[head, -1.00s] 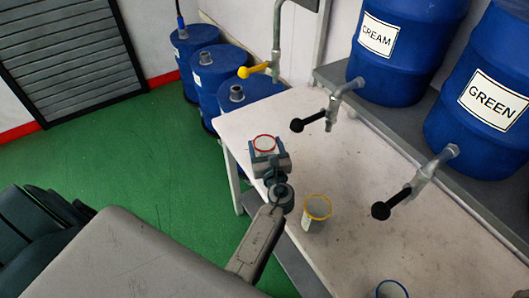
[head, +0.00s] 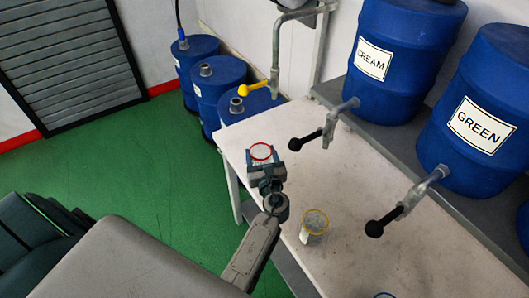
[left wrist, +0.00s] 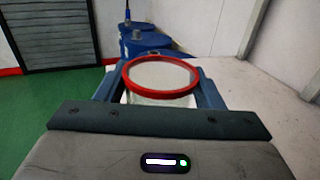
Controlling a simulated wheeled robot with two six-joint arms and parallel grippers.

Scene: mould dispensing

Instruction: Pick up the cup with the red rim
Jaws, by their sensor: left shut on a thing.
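The cup with the red rim (head: 261,152) is near the far left end of the white table. It also shows in the left wrist view (left wrist: 160,80), upright, between the two blue fingers. My left gripper (head: 263,160) is shut on this cup, with a finger on each side of it. The cup's lower part is hidden by the gripper, so I cannot tell whether its base touches the table. A cup with a yellow rim (head: 314,224) stands on the table, nearer and to the right. My right gripper is not in view.
The white table (head: 365,215) carries a blue-rimmed cup (head: 384,295) at the bottom edge. Taps with black handles hang over the table from the CREAM barrel (head: 400,45) and the GREEN barrel (head: 480,110). A yellow-handled tap (head: 262,87) hangs beyond the held cup.

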